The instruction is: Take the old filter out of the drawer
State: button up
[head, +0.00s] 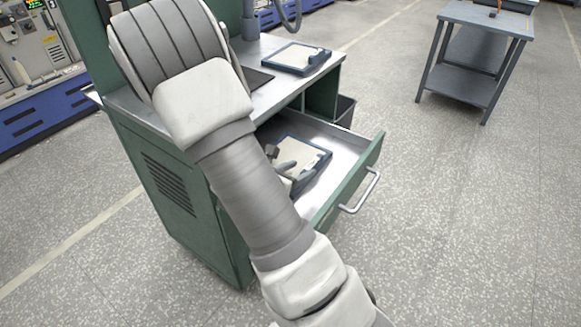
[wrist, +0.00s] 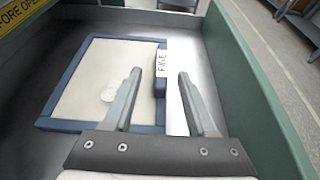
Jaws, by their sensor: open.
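The old filter (wrist: 105,80) lies flat in the open drawer. It has a blue frame, a cream face with a pale round stain, and a white label with dark lettering on its right side. In the head view the filter (head: 318,158) is partly hidden by my arm. The drawer (head: 352,182) is green with a light metal floor and a bar handle (head: 362,191). My gripper (wrist: 158,75) is open, its two fingers pointing at the filter's labelled right edge, one finger on each side of it in the picture. I cannot tell whether they touch it.
Another blue-framed filter (head: 296,57) lies on the bench top (head: 262,48) above the drawer. The drawer's green side wall (wrist: 250,80) stands close right of my gripper. A dark bin (head: 345,110) stands behind the drawer. A grey table (head: 470,75) stands farther off, with open floor between.

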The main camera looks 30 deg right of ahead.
aim_at(314, 162)
jog(key=b+x, duration=0.1)
jog(key=x, duration=0.3)
jog(key=b+x, duration=0.1)
jog(key=x, duration=0.3)
jog(key=shift+w+d+r, duration=0.1)
jog(key=shift+d, duration=0.25)
grip_shut()
